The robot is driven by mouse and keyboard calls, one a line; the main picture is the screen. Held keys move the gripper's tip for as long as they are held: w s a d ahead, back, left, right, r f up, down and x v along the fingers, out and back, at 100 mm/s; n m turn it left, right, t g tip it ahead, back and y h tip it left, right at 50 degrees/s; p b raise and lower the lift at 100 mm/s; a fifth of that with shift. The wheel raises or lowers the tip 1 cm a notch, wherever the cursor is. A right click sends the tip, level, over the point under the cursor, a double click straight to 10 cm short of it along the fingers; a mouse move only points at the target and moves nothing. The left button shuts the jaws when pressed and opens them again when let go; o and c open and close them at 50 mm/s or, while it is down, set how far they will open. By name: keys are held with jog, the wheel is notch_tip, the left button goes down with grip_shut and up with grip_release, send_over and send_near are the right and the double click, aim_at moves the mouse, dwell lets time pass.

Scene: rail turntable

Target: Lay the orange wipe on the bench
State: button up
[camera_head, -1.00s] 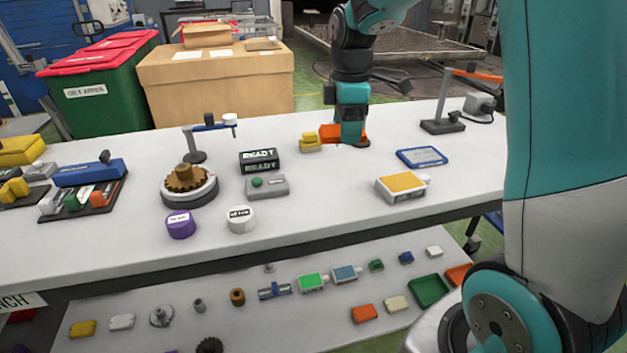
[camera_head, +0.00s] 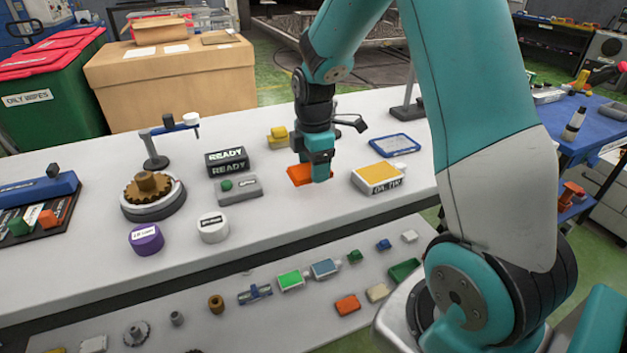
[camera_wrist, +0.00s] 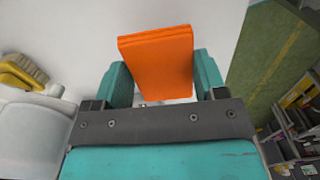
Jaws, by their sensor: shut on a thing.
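The orange wipe (camera_head: 300,174) is a folded orange pad; it also shows large in the wrist view (camera_wrist: 158,58). My gripper (camera_head: 320,172) points down over the white bench (camera_head: 290,222) and is shut on the wipe, with a teal finger on each side of it in the wrist view (camera_wrist: 160,85). The wipe is low over the bench top, between the READY box and the yellow-topped box. I cannot tell whether its underside touches the bench. Part of it is hidden behind my gripper in the head view.
A yellow brush (camera_head: 278,137) lies just behind the wipe. The yellow-topped box (camera_head: 380,177) is to the right, the READY box (camera_head: 228,162) and a grey button box (camera_head: 238,190) to the left. The bench in front of the wipe is bare.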

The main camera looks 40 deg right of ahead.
aim_at(314, 190)
jog(key=shift+f, duration=2.25)
jog(key=shift+f, duration=0.1)
jog(key=o, duration=0.9)
